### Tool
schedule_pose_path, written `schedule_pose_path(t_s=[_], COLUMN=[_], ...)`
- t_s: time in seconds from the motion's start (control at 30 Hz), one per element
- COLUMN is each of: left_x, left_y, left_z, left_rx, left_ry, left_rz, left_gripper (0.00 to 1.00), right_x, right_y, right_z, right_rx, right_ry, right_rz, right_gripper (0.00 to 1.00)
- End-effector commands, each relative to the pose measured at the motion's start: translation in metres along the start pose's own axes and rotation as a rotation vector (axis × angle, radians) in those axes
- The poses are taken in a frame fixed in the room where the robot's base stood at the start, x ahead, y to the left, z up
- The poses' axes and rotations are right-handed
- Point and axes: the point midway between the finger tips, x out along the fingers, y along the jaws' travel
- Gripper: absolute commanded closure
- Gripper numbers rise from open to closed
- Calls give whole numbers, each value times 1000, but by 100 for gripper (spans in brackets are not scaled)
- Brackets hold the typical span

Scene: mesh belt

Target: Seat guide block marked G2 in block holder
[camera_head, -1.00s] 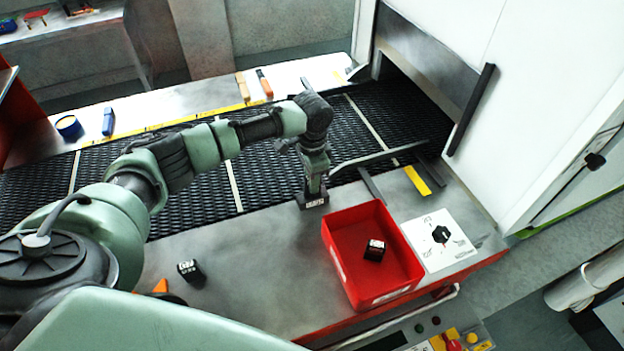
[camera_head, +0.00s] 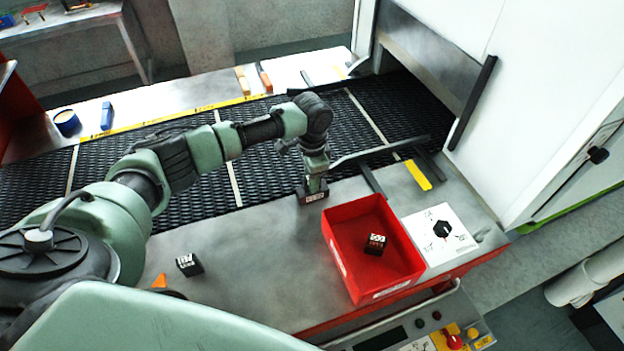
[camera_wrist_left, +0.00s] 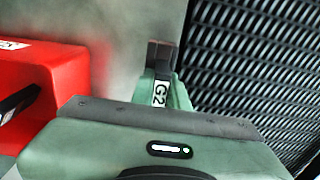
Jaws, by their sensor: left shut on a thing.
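My left gripper (camera_head: 314,188) points down at the belt-side edge of the grey metal ledge, left of the red bin. It is shut on a dark guide block, whose white G2 label (camera_wrist_left: 160,93) shows between the fingers in the left wrist view. In the head view a dark piece with a white label (camera_head: 312,198) shows at the fingertips, at or very near the ledge surface. I cannot tell the block holder apart from the dark parts there, nor whether the block sits in it. My right gripper is not in view.
A red bin (camera_head: 334,231) holds one dark labelled block (camera_head: 375,244). Another dark block (camera_head: 189,265) lies on the ledge at left. A white card (camera_head: 458,240) lies right of the bin. Dark guide bars (camera_head: 380,155) cross the mesh belt (camera_head: 265,175). The ledge between block and bin is clear.

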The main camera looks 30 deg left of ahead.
Motion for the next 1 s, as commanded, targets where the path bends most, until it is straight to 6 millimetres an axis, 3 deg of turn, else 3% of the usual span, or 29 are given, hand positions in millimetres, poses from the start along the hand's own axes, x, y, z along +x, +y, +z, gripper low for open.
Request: schedule_pose_path(t_s=[0.03, 0.07, 0.13, 0.53, 1.0], left_x=[2, 1, 1, -4, -71], left_y=[0, 0, 0, 0, 0], left_z=[0, 0, 0, 0, 0], left_rx=[0, 0, 0, 0, 0], left_ry=[0, 1, 0, 1, 1], left_rz=[0, 0, 0, 1, 0], left_gripper=[100, 77, 60, 60, 60], right_x=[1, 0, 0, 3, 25], right_y=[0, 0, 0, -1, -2], right_z=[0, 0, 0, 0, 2], right_rx=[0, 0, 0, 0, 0], right_ry=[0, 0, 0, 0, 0], right_rz=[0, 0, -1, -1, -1], right_gripper=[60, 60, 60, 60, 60])
